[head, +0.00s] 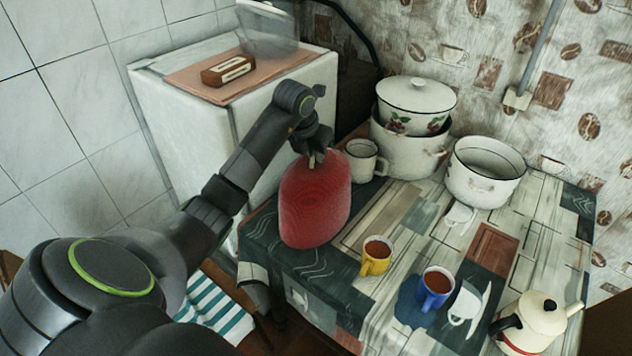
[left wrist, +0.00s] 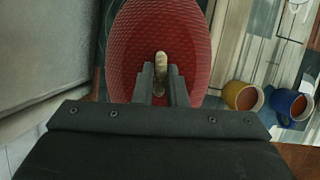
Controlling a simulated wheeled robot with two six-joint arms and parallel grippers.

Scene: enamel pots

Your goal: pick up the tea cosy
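The tea cosy (head: 315,208) is red, domed and ribbed, with a small pale tab on top. It is upright at the left end of the table; I cannot tell whether its base touches the cloth. My left gripper (head: 316,158) comes down on its top from above. In the left wrist view the two fingers (left wrist: 161,85) lie close on both sides of the pale tab, with the red cosy (left wrist: 190,30) beyond them. The gripper looks shut on that tab. My right gripper is not in view.
On the table (head: 400,222), a white mug (head: 361,160) stands just behind the cosy. A yellow mug (head: 375,258), a blue mug (head: 434,291) and a teapot (head: 535,322) stand to the right. Enamel pots (head: 408,148) are at the back. A white cabinet (head: 160,130) is at left.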

